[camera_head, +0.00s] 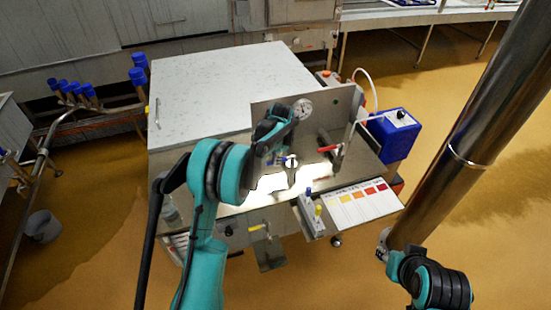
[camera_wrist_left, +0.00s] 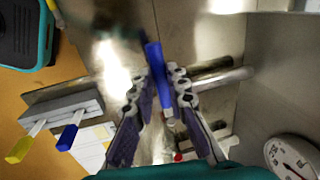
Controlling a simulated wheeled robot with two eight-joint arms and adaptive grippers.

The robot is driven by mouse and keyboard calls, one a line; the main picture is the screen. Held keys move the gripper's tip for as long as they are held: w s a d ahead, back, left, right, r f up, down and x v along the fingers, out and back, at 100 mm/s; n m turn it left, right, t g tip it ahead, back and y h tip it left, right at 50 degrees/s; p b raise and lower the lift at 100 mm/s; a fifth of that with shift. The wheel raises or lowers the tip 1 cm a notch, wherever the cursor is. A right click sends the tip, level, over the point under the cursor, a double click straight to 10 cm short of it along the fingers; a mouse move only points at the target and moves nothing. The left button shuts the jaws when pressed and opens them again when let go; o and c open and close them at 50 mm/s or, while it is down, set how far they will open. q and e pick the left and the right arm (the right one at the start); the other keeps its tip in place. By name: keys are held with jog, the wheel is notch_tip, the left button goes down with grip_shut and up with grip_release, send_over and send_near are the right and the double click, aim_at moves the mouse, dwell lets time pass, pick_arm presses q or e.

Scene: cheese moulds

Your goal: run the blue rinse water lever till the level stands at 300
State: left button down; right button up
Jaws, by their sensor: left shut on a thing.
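My left gripper (camera_head: 290,163) reaches over the lit work area in front of the upright grey panel in the head view. In the left wrist view its two fingers (camera_wrist_left: 158,95) are shut on a blue lever (camera_wrist_left: 155,62), which stands up between the pads. The lever's lower end is partly hidden by the fingers. A white round dial (camera_head: 303,109) sits on the panel; it also shows in the left wrist view (camera_wrist_left: 290,158). Its reading is too small to tell. No water level can be read. My right gripper (camera_head: 383,245) is at the lower right, away from the bench.
A grey block with a yellow handle (camera_wrist_left: 18,150) and another blue handle (camera_wrist_left: 67,138) stands at the bench front. Beside it lies a colour chart (camera_head: 360,204). A red-handled lever (camera_head: 328,149) is right of my left gripper. A blue box (camera_head: 393,133) stands farther right.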

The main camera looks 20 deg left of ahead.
pick_arm(q)
jog(key=shift+s+d+n+g+y, duration=0.15)
jog(key=shift+s+d+n+g, duration=0.2)
jog(key=shift+d+n, duration=0.8)
jog(key=shift+s+d+n+g+y, duration=0.15)
jog(key=shift+s+d+n, duration=0.3)
jog(key=shift+n, duration=1.25)
jog(key=shift+s+d+n+g+y, duration=0.2)
jog(key=shift+s+d+n, duration=0.4)
jog(key=shift+n, duration=0.85)
jog(key=shift+w+d, duration=0.15)
jog(key=shift+d, duration=0.05)
jog(key=c, duration=1.5)
grip_release()
jog(key=r, duration=0.4)
jog(key=d+r, duration=0.1)
jog(key=r, duration=0.3)
jog(key=d+r, duration=0.1)
jog(key=r, duration=0.2)
jog(key=shift+s+d+r, duration=0.15)
jog(key=shift+s+r, duration=0.1)
jog(key=shift+r, duration=0.15)
